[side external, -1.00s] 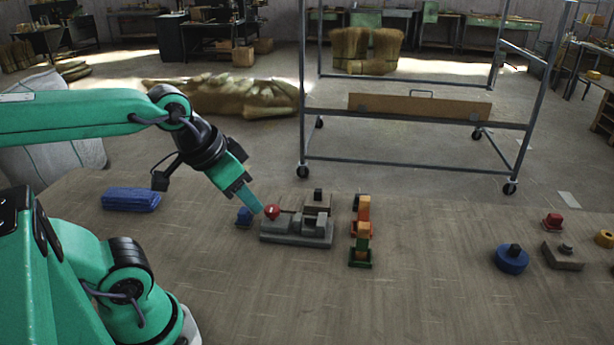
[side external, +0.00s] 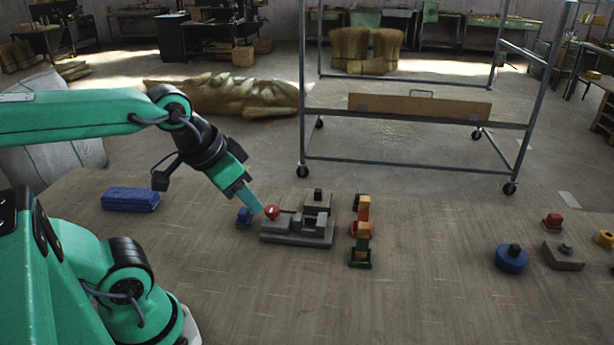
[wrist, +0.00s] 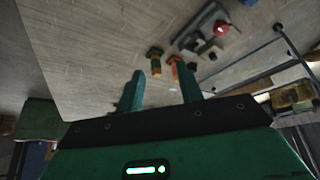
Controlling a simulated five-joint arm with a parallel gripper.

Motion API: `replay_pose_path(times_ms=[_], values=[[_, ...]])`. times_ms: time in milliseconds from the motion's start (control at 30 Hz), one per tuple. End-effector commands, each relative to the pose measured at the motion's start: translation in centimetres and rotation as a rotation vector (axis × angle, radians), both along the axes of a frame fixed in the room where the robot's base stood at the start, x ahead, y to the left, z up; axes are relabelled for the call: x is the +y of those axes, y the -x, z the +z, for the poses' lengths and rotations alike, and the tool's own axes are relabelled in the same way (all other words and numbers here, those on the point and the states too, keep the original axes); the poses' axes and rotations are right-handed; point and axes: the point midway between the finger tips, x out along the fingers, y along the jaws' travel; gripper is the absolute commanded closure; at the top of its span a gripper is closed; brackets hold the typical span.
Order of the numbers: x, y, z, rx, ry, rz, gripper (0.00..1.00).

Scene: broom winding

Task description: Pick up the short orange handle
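Upright orange pieces stand in a short row right of centre on the table in the side view: one at the front (side external: 362,229) above a green base (side external: 360,263), and one behind it (side external: 363,203). I cannot tell which is the short handle. In the wrist view, small orange and green pieces (wrist: 174,64) show beyond the fingertips. My gripper (side external: 258,207) points down and right, left of these pieces. In the wrist view my gripper (wrist: 161,84) has its fingers apart with nothing held between them.
A grey block fixture (side external: 296,235) with a red knob (side external: 272,212) sits between my gripper and the orange pieces in the side view. A blue bundle (side external: 131,199) lies left. A blue round piece (side external: 511,261) and others lie far right. The front table is clear.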

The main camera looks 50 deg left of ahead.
Motion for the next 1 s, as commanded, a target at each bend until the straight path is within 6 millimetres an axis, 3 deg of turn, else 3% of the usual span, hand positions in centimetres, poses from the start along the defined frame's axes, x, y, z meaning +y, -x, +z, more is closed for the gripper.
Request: replay_pose_path(times_ms=[100, 200, 667, 1000], values=[[0.0, 0.0, 0.0, 0.000, 0.000, 0.000, 0.64], [0.0, 0.0, 0.0, 0.000, 0.000, 0.000, 0.46], [0.0, -0.5, 0.3, 0.008, -0.002, -0.002, 0.46], [0.2, -4.6, 1.7, 0.074, -0.015, -0.024, 0.46]])
